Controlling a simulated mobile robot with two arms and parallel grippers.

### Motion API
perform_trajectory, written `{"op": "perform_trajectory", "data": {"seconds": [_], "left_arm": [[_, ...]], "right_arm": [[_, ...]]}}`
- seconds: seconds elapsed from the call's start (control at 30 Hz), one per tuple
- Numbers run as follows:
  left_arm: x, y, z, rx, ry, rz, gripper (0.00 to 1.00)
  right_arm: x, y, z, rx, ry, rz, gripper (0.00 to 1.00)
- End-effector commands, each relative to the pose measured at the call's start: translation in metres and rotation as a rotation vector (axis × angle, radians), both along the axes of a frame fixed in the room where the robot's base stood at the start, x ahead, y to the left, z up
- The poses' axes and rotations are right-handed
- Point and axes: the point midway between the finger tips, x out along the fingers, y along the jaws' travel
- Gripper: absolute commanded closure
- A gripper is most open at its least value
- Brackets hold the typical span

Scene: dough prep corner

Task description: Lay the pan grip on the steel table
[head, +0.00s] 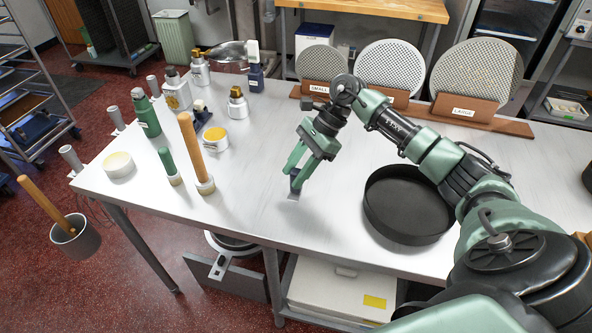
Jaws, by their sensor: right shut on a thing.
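My right gripper (297,170) is over the middle of the steel table (250,215), pointing down. It is shut on a small dark blue thing with a pale metal end, which looks like the pan grip (295,187). The pan grip hangs below the fingers, close to the tabletop. I cannot tell whether its lower end touches the table. Its upper part is hidden by the fingers. My left gripper is not in view.
A black round pan (408,212) stands to the right, below my right forearm. Perforated discs (389,68) stand in a wooden rack (505,124) behind. Bottles (176,92), a yellow-labelled tub (215,141) and an upright wooden-handled tool (191,146) crowd the left. The table's front middle is clear.

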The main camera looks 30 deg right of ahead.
Motion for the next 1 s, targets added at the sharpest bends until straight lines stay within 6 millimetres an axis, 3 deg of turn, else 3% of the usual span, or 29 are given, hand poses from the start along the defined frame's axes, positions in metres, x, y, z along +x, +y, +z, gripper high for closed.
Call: {"op": "perform_trajectory", "data": {"seconds": [0.07, 0.1, 0.17, 0.2, 0.63, 1.0], "left_arm": [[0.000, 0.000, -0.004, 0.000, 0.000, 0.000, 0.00], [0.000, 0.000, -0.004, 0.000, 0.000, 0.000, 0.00], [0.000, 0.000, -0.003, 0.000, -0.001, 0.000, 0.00], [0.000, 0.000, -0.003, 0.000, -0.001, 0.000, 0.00], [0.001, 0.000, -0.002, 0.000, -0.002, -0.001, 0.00], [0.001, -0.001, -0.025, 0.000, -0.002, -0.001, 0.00]], "right_arm": [[0.000, 0.000, -0.003, 0.000, -0.001, 0.001, 1.00], [0.000, 0.000, -0.003, -0.001, 0.000, 0.000, 0.60], [0.000, 0.000, -0.002, 0.000, 0.000, 0.000, 0.43], [0.000, 0.000, -0.002, 0.000, 0.000, 0.000, 0.41], [0.000, -0.004, 0.004, -0.001, -0.002, -0.001, 0.41], [-0.005, -0.047, 0.067, -0.002, -0.003, -0.004, 0.41]]}}
